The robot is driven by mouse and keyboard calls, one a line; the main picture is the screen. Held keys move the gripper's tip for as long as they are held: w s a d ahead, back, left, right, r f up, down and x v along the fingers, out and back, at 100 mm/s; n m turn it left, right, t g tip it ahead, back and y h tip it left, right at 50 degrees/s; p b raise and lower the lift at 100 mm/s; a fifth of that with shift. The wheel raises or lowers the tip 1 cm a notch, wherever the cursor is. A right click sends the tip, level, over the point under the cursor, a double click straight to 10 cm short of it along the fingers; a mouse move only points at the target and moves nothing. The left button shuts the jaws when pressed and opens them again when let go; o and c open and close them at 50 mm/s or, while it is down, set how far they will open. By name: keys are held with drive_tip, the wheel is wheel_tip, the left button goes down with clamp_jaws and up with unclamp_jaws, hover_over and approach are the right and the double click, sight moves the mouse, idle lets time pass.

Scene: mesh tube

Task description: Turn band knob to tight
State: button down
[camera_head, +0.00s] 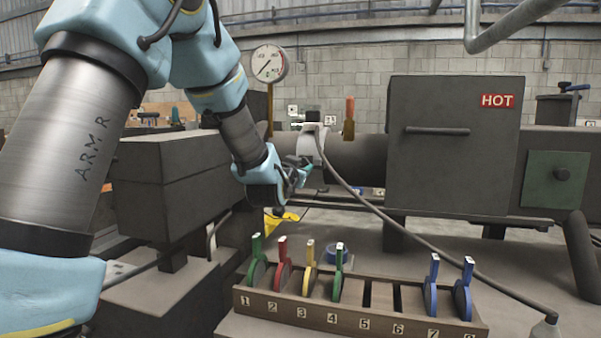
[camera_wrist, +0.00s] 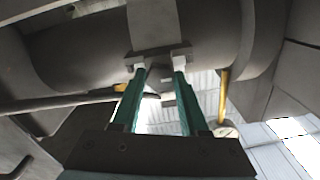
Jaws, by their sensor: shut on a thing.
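A light grey band (camera_head: 306,147) wraps around the dark horizontal pipe (camera_head: 358,158). In the wrist view the band (camera_wrist: 152,25) runs down the pipe's near face to small lugs at its lower edge. My gripper (camera_head: 304,172) is at the underside of the band in the head view.
A dial gauge (camera_head: 268,64) stands left of the band. A dark box marked HOT (camera_head: 455,140) sits on the pipe to the right. A cable (camera_head: 375,207) runs from the band to the lower right. A numbered rack (camera_head: 350,318) holds several coloured-handled discs in front.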

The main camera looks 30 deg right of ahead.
drive_tip(key=shift+c, duration=2.2)
unclamp_jaws()
drive_tip(key=b+v, duration=0.2)
drive_tip(key=v, duration=0.9)
drive_tip(key=shift+b, duration=0.35)
